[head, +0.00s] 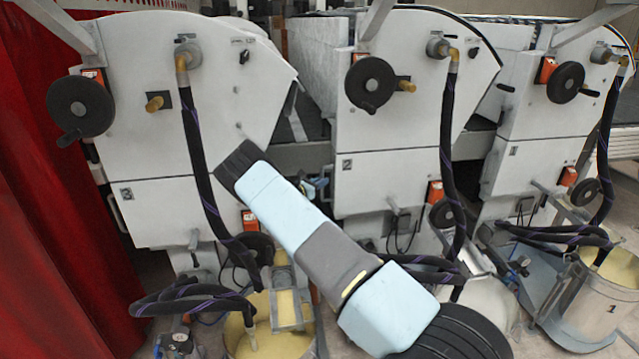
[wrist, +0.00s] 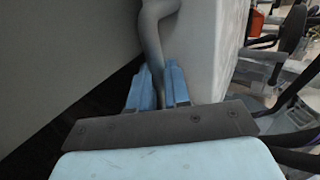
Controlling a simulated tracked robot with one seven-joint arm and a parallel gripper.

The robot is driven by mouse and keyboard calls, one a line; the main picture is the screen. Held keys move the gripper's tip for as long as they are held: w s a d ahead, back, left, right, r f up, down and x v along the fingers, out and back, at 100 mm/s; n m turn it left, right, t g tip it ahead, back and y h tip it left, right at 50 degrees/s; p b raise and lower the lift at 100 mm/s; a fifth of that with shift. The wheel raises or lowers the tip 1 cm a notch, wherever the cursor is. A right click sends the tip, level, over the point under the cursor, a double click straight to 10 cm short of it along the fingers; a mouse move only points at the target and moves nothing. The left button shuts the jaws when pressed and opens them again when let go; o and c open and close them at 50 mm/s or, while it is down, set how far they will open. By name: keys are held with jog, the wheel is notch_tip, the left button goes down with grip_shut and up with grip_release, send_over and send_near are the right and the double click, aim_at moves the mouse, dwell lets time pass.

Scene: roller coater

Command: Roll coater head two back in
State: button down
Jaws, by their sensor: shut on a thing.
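Coater head two (head: 400,130) is the middle white machine panel in the head view, marked with a 2 on its lower part. A grey bent handle bar (wrist: 153,45) runs down beside a pale panel face in the wrist view. My gripper (wrist: 158,88) has its two blue fingers on either side of this bar and is shut on it. In the head view, small blue parts that look like my gripper (head: 309,187) show at the lower left edge of head two, partly hidden. My arm crosses in front of the gap between the heads.
Coater head three (head: 150,110) stands left and coater head one (head: 545,110) right. Dark hoses (head: 447,150) hang from the heads to buckets (head: 600,290) on the floor. A red curtain (head: 40,220) closes the left side.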

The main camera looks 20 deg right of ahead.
jog(key=shift+w+d+r, duration=0.3)
jog(key=shift+d+r, duration=0.1)
jog(key=shift+d, duration=0.25)
jog(key=c, duration=1.5)
grip_release()
jog(key=shift+o, duration=0.7)
jog(key=shift+w+d+f, duration=0.1)
jog(key=shift+w+f, duration=0.15)
jog(key=shift+o, duration=0.8)
jog(key=shift+d, duration=0.1)
jog(key=shift+s+f, duration=0.1)
jog(key=shift+a, duration=0.4)
